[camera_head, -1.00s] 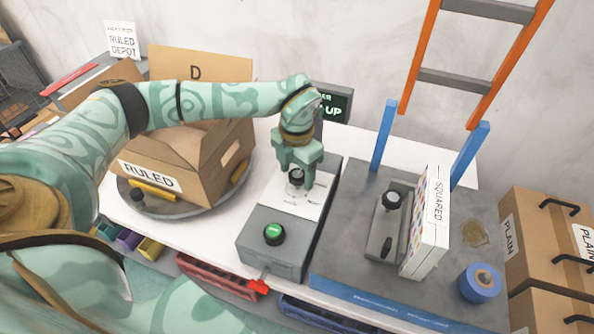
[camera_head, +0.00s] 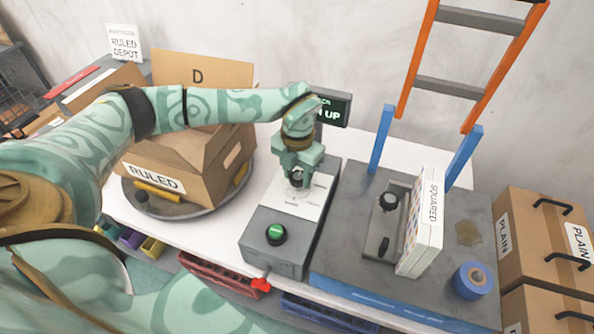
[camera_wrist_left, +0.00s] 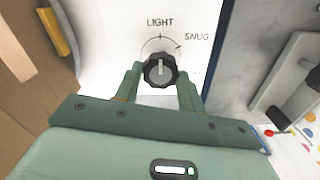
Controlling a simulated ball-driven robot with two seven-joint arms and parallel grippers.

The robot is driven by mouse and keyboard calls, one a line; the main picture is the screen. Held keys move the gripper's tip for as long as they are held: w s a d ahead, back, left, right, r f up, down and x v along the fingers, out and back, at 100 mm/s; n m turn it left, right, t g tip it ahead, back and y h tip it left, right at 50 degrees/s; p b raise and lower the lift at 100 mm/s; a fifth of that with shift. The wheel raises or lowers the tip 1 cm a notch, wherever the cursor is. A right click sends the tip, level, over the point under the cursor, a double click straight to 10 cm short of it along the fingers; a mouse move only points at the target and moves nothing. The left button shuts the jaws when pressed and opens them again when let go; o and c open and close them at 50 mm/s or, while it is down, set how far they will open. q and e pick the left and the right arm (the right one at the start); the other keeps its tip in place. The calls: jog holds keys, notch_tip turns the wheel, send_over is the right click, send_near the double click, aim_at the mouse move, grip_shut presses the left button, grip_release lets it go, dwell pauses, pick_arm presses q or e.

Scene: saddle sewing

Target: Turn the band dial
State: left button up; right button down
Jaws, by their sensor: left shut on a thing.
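The band dial is a black knob (camera_wrist_left: 160,70) on a white plate (camera_wrist_left: 115,30) marked LIGHT and SNUG, with a pale pointer line. In the left wrist view its line points up, toward LIGHT. In the head view the dial (camera_head: 296,180) shows on top of the grey machine (camera_head: 262,243), partly hidden by my gripper. My left gripper (camera_head: 298,178) points down over the plate. Its two green fingers, seen in the left wrist view (camera_wrist_left: 160,80), are shut on the dial from both sides. My right gripper is not in view.
An open RULED box (camera_head: 150,181) stands on a round turntable at left. A dark screen (camera_head: 338,111) is behind.

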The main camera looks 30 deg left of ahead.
aim_at(297, 177)
pick_arm(q)
jog(key=o, duration=1)
jog(key=shift+r, duration=0.15)
notch_tip(297, 177, up, 16)
jog(key=p, duration=0.2)
jog(key=shift+p, duration=0.3)
